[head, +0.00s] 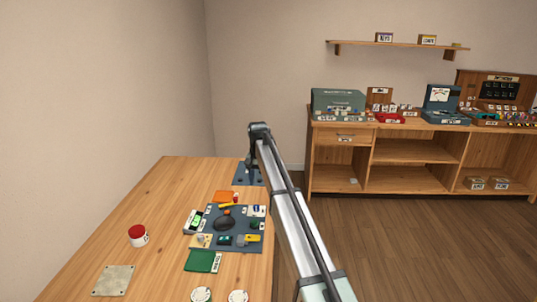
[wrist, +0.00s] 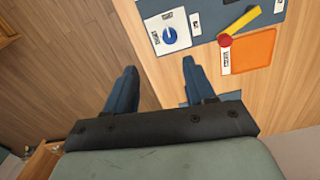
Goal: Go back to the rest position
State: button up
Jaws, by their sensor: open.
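My gripper (wrist: 159,66) shows in the wrist view with its two dark blue fingers wide apart and nothing between them. Below and beyond the fingers are the wooden table edge and the floor. In the head view my arm reaches forward along the right edge of the wooden table (head: 120,245), and its far end is raised above the table's far right corner. The fingers are too small to make out there. A dark grey board (head: 254,213) with several small devices lies on the table, apart from my gripper.
A white plate with a blue dial (wrist: 170,36), a yellow bar (wrist: 240,23) with a red end and an orange pad (wrist: 253,52) lie near the fingers. A red-topped tin (head: 138,236) stands left. A wooden sideboard (head: 415,151) stands across open floor.

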jog(key=s+d+f+g+h, duration=0.1)
jog(key=s+d+f, duration=0.3)
jog(key=d+f, duration=0.9)
jog(key=s+d+f+g, duration=0.1)
jog(key=s+d+f, duration=0.2)
jog(key=s+f, duration=0.9)
jog(key=s+d+f+g, duration=0.1)
jog(key=s+d+f, duration=0.3)
jog(key=s+f, duration=0.75)
jog(key=s+d+f+n+g, duration=0.1)
jog(key=s+d+f, duration=0.1)
jog(key=s+f, duration=0.65)
jog(key=s+d+f+g, duration=0.1)
jog(key=s+d+f, duration=0.35)
jog(key=s, duration=0.75)
jog(key=s+f, duration=0.2)
jog(key=s, duration=0.8)
jog(key=s+f+g+y, duration=0.1)
jog(key=s, duration=1)
jog(key=shift+s+d+f+n+g, duration=0.15)
jog(key=shift+f+n+g, duration=0.15)
jog(key=shift+f, duration=0.1)
